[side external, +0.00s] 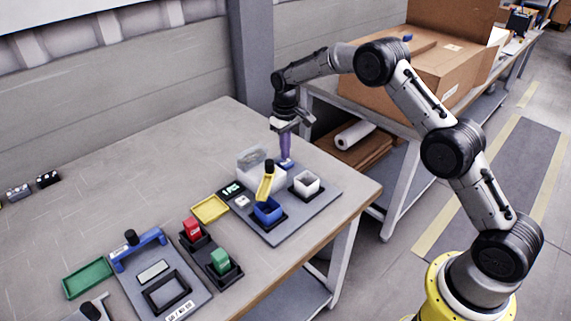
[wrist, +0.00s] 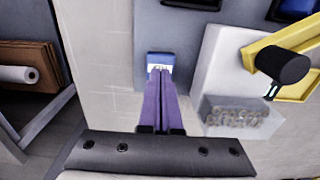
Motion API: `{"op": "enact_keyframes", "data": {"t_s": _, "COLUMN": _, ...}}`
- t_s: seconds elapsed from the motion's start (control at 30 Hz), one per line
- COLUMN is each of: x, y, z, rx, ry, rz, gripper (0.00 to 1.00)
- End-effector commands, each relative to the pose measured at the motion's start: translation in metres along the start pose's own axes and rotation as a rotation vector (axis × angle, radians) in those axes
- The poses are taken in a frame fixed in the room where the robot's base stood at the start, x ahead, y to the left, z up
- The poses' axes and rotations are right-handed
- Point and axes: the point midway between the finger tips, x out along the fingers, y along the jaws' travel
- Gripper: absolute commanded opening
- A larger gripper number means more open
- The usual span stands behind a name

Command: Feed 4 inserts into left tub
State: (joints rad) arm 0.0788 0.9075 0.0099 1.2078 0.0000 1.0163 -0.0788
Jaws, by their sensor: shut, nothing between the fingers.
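My gripper (side external: 287,158) points down over the far end of the grey work board, its long purple fingers shut together and empty. The fingers (wrist: 160,75) also show in the wrist view, with their tips by a small blue block with a pale label (wrist: 160,61). I cannot tell whether they touch it. A clear bin (wrist: 232,117) holding many small greyish parts, probably the inserts, lies right of the fingers. In the side view a blue tub (side external: 267,211) stands left of a white tub (side external: 306,183), each on a dark base. The insides of the tubs are not clear.
A yellow bracket with a black knob (side external: 266,182) rises beside the blue tub. A yellow tray (side external: 210,208), red block (side external: 192,229), green block (side external: 220,261) and green tray (side external: 87,278) lie further left. The table's back left is mostly clear.

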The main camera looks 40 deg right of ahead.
Motion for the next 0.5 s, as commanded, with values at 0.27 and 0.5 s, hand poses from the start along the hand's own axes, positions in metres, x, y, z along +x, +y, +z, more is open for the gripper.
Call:
{"op": "enact_keyframes", "data": {"t_s": 0.27, "x": 0.0038, "y": 0.0000, "z": 0.0000, "rx": 0.000, "ry": 0.000, "rz": 0.000, "gripper": 0.00}}
{"op": "enact_keyframes", "data": {"t_s": 0.5, "x": 0.0072, "y": 0.0000, "z": -0.0001, "rx": 0.000, "ry": 0.000, "rz": 0.000, "gripper": 0.00}}
